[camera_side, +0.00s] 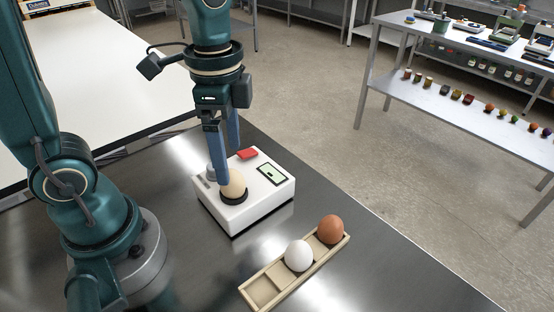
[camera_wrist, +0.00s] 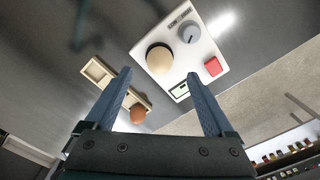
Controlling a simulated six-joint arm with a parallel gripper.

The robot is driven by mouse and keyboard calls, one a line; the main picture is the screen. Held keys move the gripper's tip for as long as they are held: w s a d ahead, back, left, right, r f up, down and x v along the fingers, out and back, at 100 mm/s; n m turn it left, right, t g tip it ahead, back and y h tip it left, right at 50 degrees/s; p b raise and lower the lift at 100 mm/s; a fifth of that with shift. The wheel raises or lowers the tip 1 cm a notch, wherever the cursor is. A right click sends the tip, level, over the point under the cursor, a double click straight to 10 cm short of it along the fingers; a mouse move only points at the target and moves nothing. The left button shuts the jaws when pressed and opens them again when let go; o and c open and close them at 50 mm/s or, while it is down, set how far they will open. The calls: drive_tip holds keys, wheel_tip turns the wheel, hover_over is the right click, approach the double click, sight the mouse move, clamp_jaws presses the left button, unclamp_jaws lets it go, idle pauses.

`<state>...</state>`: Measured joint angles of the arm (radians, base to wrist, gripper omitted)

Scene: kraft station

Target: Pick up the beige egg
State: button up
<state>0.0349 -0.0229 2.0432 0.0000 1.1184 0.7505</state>
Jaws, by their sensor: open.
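The beige egg (camera_side: 235,186) sits in a dark round holder on top of a white device (camera_side: 262,200) with a small display, a red button and a grey knob. In the wrist view the beige egg (camera_wrist: 160,59) lies beyond the fingertips, between their lines and a little to the left. My gripper (camera_side: 222,160) is open, with its blue fingers pointing down over the device. In the side view one finger partly overlaps the egg's upper edge. The wrist view shows my gripper (camera_wrist: 160,78) with nothing between its fingers. I cannot tell whether a finger touches the egg.
A wooden tray (camera_side: 262,291) holds a white egg (camera_side: 298,255) and a brown egg (camera_side: 331,229); its near compartment is empty. The red button (camera_side: 247,154) stands near the fingers. The dark metal table around the device is mostly clear. Shelves with small items stand beyond.

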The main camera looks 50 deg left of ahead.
sight(231, 171)
drive_tip(key=shift+f, duration=2.5)
drive_tip(key=c, duration=1.1)
